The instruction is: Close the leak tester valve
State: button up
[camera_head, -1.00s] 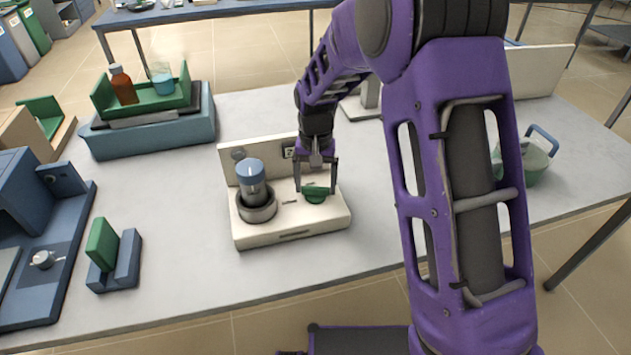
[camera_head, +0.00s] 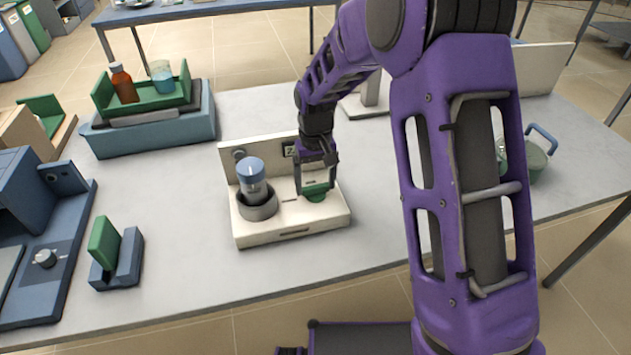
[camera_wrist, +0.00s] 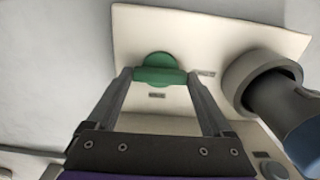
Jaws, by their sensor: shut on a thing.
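The leak tester (camera_head: 290,229) is a cream base with an upright back panel, standing on the grey table. Its valve is a green knob (camera_head: 315,192) on the right part of the base. My gripper (camera_head: 314,192) points down at the valve and is shut on its raised grip bar. In the wrist view the two fingertips (camera_wrist: 159,76) press the ends of the green valve (camera_wrist: 159,58) bar. A blue-capped vessel (camera_head: 251,180) sits in the round cup left of the valve. Small marks beside the valve are too small to read.
A blue-grey tub (camera_head: 160,137) with a green rack holding a brown bottle and a beaker stands at back left. A green block in a blue holder (camera_head: 120,265) stands at front left. A green pot (camera_head: 536,160) stands right behind my arm. The table front is clear.

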aim_at(316, 186)
jog(key=o, duration=1.1)
jog(key=shift+o, duration=0.2)
jog(key=shift+r, duration=0.1)
notch_tip(316, 186, up, 17)
jog(key=p, duration=0.2)
jog(key=shift+r, duration=0.2)
